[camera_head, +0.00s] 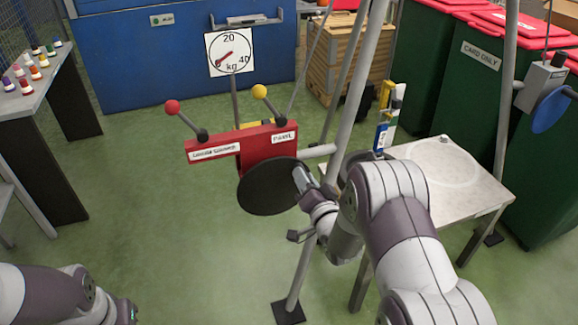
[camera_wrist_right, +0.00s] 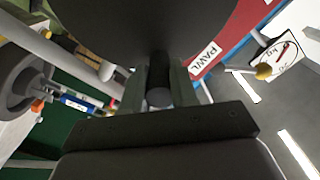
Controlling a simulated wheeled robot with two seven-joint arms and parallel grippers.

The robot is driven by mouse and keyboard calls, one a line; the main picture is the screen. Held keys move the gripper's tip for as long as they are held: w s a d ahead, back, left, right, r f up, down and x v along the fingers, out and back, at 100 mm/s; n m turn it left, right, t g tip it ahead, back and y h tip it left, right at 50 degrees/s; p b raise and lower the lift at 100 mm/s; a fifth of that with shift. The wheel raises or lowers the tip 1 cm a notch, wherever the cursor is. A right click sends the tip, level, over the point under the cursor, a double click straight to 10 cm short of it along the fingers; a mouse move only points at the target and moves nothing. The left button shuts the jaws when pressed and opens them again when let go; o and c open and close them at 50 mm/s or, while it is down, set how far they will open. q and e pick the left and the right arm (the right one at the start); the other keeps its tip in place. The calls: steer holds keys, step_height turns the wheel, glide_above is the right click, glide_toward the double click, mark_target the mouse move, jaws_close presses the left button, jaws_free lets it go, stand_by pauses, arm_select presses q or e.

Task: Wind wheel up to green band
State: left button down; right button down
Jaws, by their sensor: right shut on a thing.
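The wheel is a black disc (camera_head: 268,188) below the red winch box (camera_head: 215,149), and it fills the top of the right wrist view (camera_wrist_right: 140,25). My right gripper (camera_head: 303,181) is at the disc's right edge. In the right wrist view its fingers (camera_wrist_right: 160,90) are closed around a dark round handle (camera_wrist_right: 159,97) at the wheel. Its palm hides part of the grip. An upright strip (camera_head: 385,125) with yellow, white and blue parts stands behind my right arm; I cannot make out a green band clearly. My left gripper is out of view; only its arm shows at lower left.
A red-knobbed lever (camera_head: 172,107) and a yellow-knobbed lever (camera_head: 260,92) rise from the winch box, near a PAWL label (camera_head: 284,137). A kg dial (camera_head: 229,52) stands behind. Metal poles (camera_head: 350,95) and a pale table (camera_head: 450,170) are close to my right arm.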

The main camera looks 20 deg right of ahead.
steer(key=shift+d+f, duration=0.1)
steer(key=shift+f, duration=0.15)
steer(key=shift+s+d+f+m+b, duration=0.1)
steer(key=shift+d+f+m+b, duration=0.25)
steer(key=shift+f+m, duration=0.25)
steer(key=shift+d+f+m, duration=0.45)
steer(key=shift+f+m, duration=0.15)
steer(key=shift+m, duration=0.6)
